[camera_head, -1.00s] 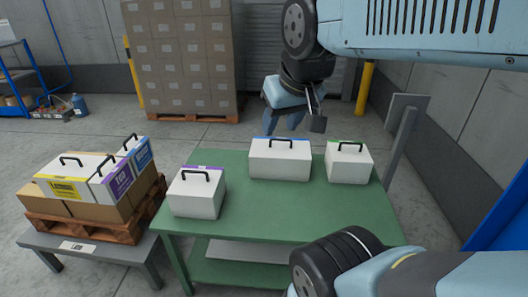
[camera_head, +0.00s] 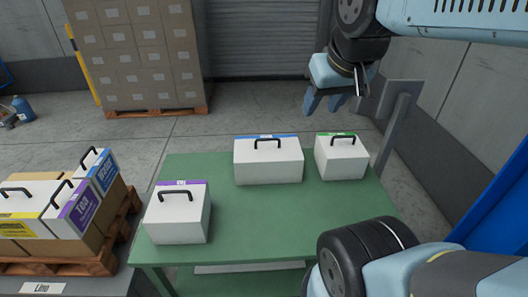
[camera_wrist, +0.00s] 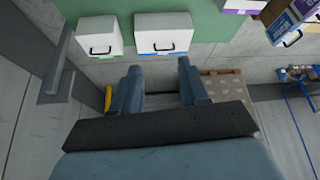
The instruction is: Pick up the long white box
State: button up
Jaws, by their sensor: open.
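The long white box (camera_head: 268,165) with a blue edge strip and a black handle on top stands upright at the back middle of the green table (camera_head: 270,220). It also shows in the wrist view (camera_wrist: 163,33), beyond the fingertips. My gripper (camera_head: 325,104) is open and empty, its fingers pointing down. In the head view it appears above and behind the gap between the long box and the shorter green-striped box. The wrist view shows the two fingers (camera_wrist: 159,68) apart, with nothing between them.
The green-striped white box (camera_head: 341,158) stands close to the right of the long one. A purple-striped white box (camera_head: 177,215) stands at front left. A pallet (camera_head: 98,262) with more boxes is at left. A grey post panel (camera_head: 398,105) rises behind the table's right side.

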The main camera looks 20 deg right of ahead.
jog(key=n+g+h, duration=0.4)
jog(key=n+h, duration=0.1)
jog(key=n, duration=1)
send_over(268, 140)
jog(key=s+a, duration=0.1)
jog(key=a, duration=0.4)
notch_tip(268, 140, down, 27)
jog(key=x, duration=0.7)
jog(key=shift+s+f, duration=0.2)
jog(key=shift+f, duration=0.1)
jog(key=shift+w+x, duration=0.15)
jog(key=shift+x, duration=1.2)
jog(key=shift+w+x, duration=0.15)
jog(key=shift+x, duration=1.15)
